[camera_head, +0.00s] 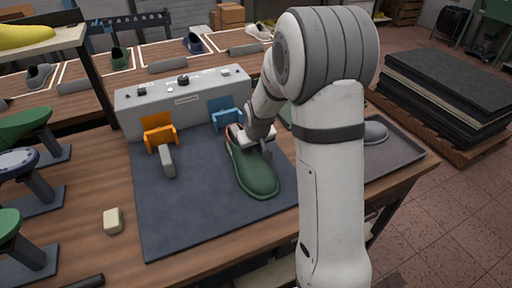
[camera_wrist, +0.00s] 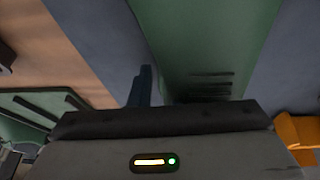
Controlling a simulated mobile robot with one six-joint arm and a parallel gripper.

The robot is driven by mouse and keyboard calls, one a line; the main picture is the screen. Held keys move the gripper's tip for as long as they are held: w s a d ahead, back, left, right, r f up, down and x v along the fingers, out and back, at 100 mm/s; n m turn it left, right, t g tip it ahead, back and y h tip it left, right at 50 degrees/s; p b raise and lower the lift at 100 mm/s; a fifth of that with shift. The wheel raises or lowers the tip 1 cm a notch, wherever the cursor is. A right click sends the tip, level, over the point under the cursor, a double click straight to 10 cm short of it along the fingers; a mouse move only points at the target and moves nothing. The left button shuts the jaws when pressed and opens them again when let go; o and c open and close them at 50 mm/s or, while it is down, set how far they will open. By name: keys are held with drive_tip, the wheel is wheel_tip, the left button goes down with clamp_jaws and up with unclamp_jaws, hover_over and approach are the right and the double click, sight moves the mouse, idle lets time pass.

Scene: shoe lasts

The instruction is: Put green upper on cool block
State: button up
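The green upper (camera_head: 254,172) is over the dark mat in the head view, toe toward the front and a reddish edge at its heel. My gripper (camera_head: 258,147) is at its heel end. The blue block (camera_head: 226,112), likely the cool block, is at the machine's front, just behind the heel. I cannot tell whether the upper touches it. In the wrist view the upper (camera_wrist: 205,45) fills the middle, with a dark finger (camera_wrist: 142,88) along its left side. The other finger is hidden, so the grip is unclear.
An orange block (camera_head: 159,137) with a grey arm stands to the left on the same grey machine (camera_head: 185,98). A pale small block (camera_head: 113,220) lies left of the mat (camera_head: 190,218). A grey tray (camera_head: 402,152) is at the right. The front mat is clear.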

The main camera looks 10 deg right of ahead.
drive_tip(key=shift+w+a+r, duration=0.1)
drive_tip(key=shift+w+r, duration=0.1)
drive_tip(key=shift+r, duration=0.2)
drive_tip(key=shift+w+a+r, duration=0.1)
drive_tip(key=shift+w+r, duration=0.05)
drive_tip(key=shift+r, duration=0.25)
drive_tip(key=s+v, duration=0.1)
drive_tip(key=v, duration=0.5)
drive_tip(key=shift+d, duration=0.2)
drive_tip(key=shift+s, duration=0.2)
drive_tip(key=s+r+m+g, duration=0.1)
drive_tip(key=s+r, duration=0.2)
drive_tip(key=s, duration=0.9)
drive_tip(key=s+r+m, duration=0.1)
drive_tip(key=s+r, duration=0.2)
drive_tip(key=s, duration=1)
drive_tip(key=shift+s+r+g, duration=0.3)
drive_tip(key=shift+r+g, duration=0.1)
